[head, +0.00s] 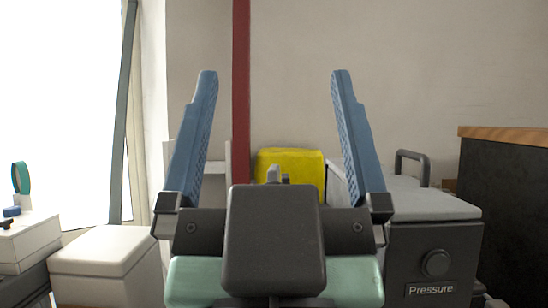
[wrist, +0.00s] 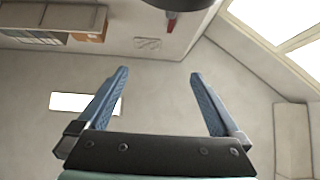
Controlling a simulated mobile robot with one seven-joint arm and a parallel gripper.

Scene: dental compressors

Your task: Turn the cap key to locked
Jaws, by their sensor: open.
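My gripper (head: 274,72) is open and empty, with its two blue fingers pointing up and spread wide. It also shows in the wrist view (wrist: 160,71), with only bare wall and ceiling between and beyond the fingers. I cannot clearly make out a cap key in either view. A white box (head: 30,243) at the far left carries a small blue cap (head: 11,211), a small black piece (head: 6,224) and an upright teal ring (head: 20,178). They are well left of my gripper, and too small to tell whether one is the key.
A dark grey unit (head: 434,264) marked "Pressure", with a round knob (head: 436,263), stands at the right. A yellow block (head: 292,166) is behind my gripper, near a red post (head: 241,90). A white lidded box (head: 100,250) stands left. A dark wood-topped cabinet (head: 508,200) is far right.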

